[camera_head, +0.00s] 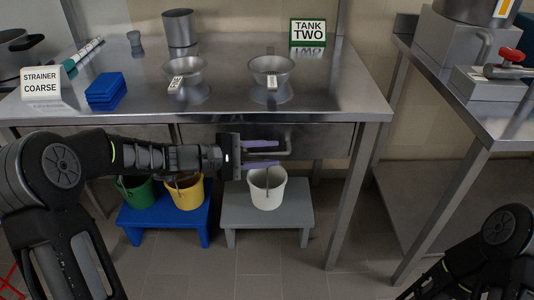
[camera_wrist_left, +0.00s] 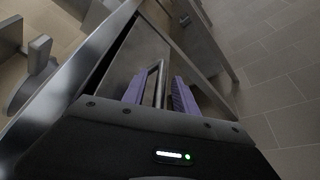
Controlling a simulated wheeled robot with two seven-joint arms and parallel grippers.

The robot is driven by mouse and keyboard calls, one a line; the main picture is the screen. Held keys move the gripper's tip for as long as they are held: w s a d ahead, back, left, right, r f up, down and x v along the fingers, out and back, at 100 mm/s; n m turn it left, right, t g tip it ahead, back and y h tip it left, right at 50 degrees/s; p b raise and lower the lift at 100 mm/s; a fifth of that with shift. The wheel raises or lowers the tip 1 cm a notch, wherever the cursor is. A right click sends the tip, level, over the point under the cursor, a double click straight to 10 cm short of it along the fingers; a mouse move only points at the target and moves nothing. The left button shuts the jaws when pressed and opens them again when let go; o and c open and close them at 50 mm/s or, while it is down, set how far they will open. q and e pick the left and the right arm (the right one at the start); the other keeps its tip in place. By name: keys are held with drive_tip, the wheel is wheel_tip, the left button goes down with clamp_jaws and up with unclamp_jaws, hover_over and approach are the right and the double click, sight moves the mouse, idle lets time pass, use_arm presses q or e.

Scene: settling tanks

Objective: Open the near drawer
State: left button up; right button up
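The drawer (camera_head: 328,138) is a flat metal front under the steel table's front edge. It looks shut, with no clear gap in the head view. Its bar handle (camera_head: 288,143) sticks out. In the left wrist view the handle (camera_wrist_left: 161,82) shows between two purple fingers. My left gripper (camera_head: 278,153) is open at the handle, one finger on each side, with a visible gap between the fingers. Contact with the bar cannot be told. The drawer front also shows in the left wrist view (camera_wrist_left: 123,68). My right arm is at the lower right; its gripper is out of view.
Below stand a white bucket (camera_head: 268,190) on a grey stool (camera_head: 240,213), and yellow (camera_head: 186,194) and green (camera_head: 138,191) buckets on a blue stool (camera_head: 150,217). A table leg (camera_head: 347,205) stands right of the drawer.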

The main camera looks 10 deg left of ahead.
use_arm(q)
drive_tip(key=shift+c, duration=0.4)
clamp_jaws()
idle(0.9)
